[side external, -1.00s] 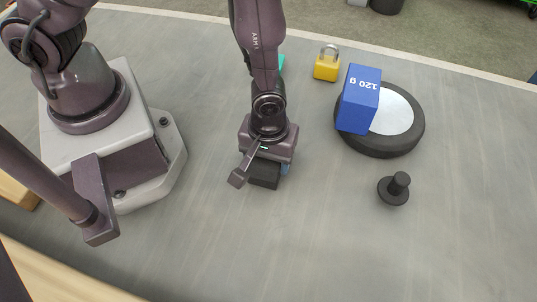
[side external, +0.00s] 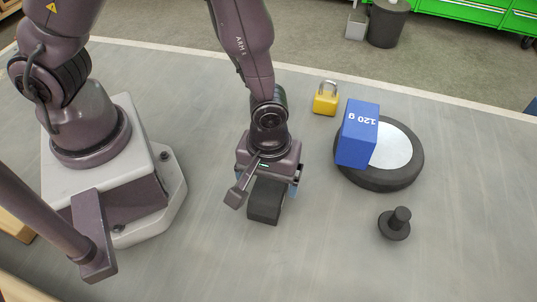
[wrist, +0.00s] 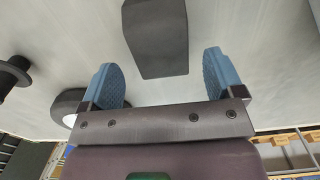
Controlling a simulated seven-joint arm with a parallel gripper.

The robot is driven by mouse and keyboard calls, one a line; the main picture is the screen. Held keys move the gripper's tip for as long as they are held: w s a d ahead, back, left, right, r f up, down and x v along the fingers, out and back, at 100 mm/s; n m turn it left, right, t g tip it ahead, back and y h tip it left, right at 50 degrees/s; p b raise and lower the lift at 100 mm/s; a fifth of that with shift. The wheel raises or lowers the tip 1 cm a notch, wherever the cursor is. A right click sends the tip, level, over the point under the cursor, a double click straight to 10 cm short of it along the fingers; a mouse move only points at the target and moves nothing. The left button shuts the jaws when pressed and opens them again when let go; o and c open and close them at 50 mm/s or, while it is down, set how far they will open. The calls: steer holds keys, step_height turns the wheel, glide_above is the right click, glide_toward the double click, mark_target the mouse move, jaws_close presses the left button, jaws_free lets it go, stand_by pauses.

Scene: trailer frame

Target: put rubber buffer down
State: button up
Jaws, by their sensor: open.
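The rubber buffer, which I take to be the black block (side external: 265,202), rests on the grey table below my gripper (side external: 272,187). In the wrist view the block (wrist: 156,38) lies ahead of the blue fingertips, with clear space on both sides. My gripper (wrist: 160,66) is open and empty, its two blue fingers apart. In the side view the gripper body hides the block's upper end.
To the right, a blue 120 g block (side external: 357,135) sits on a black round disc (side external: 405,174) with a pale top. A yellow padlock (side external: 326,100) stands behind. A black knob (side external: 395,226) stands at front right. The table around the buffer is clear.

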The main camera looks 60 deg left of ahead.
step_height(320, 180, up, 7)
step_height(320, 180, up, 14)
steer(key=m+t+h, duration=0.1)
steer(key=m+t, duration=0.2)
steer(key=m, duration=0.2)
glide_above(269, 188)
steer(key=a, duration=0.8)
steer(key=s+a+r+m+t+y, duration=0.1)
steer(key=s+a+r+m, duration=0.3)
steer(key=r, duration=0.4)
steer(key=s+a+t, duration=0.1)
steer(key=a, duration=0.1)
steer(key=shift+s+a+t, duration=0.15)
steer(key=shift+a+t, duration=0.15)
steer(key=shift+a, duration=0.1)
